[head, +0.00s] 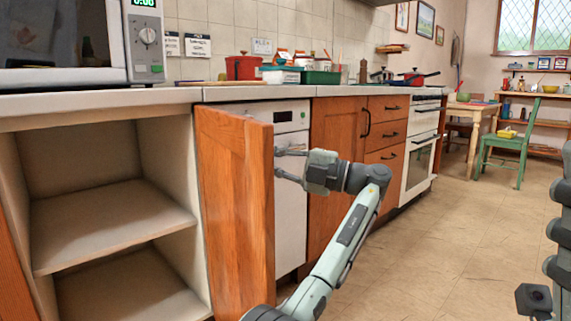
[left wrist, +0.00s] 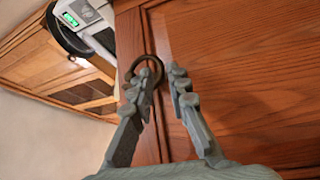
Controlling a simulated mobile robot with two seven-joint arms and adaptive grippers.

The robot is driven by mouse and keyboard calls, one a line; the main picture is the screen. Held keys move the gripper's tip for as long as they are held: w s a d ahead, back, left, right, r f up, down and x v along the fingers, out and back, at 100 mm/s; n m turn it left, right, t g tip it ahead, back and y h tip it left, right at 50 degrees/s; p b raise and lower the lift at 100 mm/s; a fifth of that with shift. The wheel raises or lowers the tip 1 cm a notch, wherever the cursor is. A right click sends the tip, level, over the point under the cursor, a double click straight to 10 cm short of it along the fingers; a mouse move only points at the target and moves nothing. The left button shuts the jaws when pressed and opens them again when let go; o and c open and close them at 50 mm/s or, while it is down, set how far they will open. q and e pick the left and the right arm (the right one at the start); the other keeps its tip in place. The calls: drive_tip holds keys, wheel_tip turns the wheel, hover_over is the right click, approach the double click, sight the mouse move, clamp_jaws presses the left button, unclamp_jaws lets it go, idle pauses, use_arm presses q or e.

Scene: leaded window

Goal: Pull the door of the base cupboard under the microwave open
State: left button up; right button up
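The base cupboard (head: 110,215) under the microwave (head: 60,45) stands open, with its inside and a shelf showing. Its orange wooden door (head: 232,200) is swung wide out, its face turned to the right in the head view. My left gripper (head: 277,162) is at the door's outer face, its fingers spread. In the left wrist view the gripper (left wrist: 164,82) is open in front of the door panel (left wrist: 240,70). A dark curved handle (left wrist: 147,62) is by the tip of the left-hand finger; I cannot tell whether they touch. In the head view the handle is hidden.
A white appliance (head: 291,200) stands right behind the door and my left gripper. Further right are wooden drawers (head: 387,128) and a white cooker (head: 421,145). Floor (head: 455,245) is free to the right of my left arm. Part of my right arm shows at the right edge.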

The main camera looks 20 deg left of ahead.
use_arm(q)
drive_tip(key=d, duration=0.7)
drive_tip(key=shift+d+f, duration=0.25)
drive_tip(key=shift+f, duration=0.2)
